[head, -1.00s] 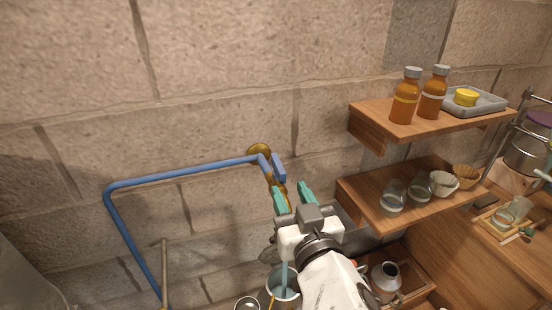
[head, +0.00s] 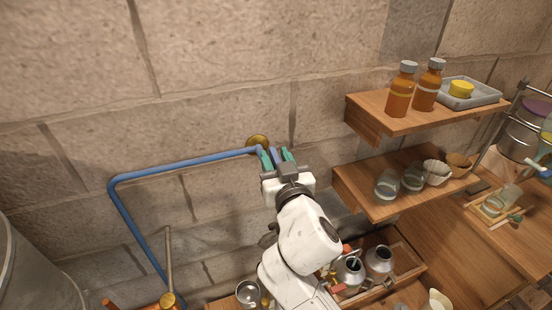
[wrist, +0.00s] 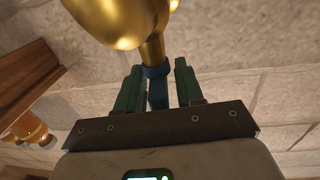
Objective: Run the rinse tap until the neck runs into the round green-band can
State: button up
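The rinse tap's brass wall fitting (head: 258,142) is at the end of the blue pipe (head: 185,170). Its blue lever (head: 275,156) stands between my gripper's two green fingers (head: 277,158). In the wrist view the blue lever (wrist: 157,90) lies between the fingers (wrist: 158,88), with narrow gaps showing, below the brass tap body (wrist: 125,20). My gripper looks open around it. My arm hides the spout and the space under it, so no water shows. Two metal cans (head: 350,270) (head: 379,259) stand in a wooden tray; I cannot make out a green band.
A metal cup (head: 248,292) is at bottom centre. The wooden shelves to the right hold amber bottles (head: 401,92) (head: 428,86), a grey tray (head: 484,95) and glass jars (head: 386,187). A large grey vessel (head: 15,270) stands at lower left. The wall above the pipe is clear.

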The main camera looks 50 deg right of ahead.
grip_shut()
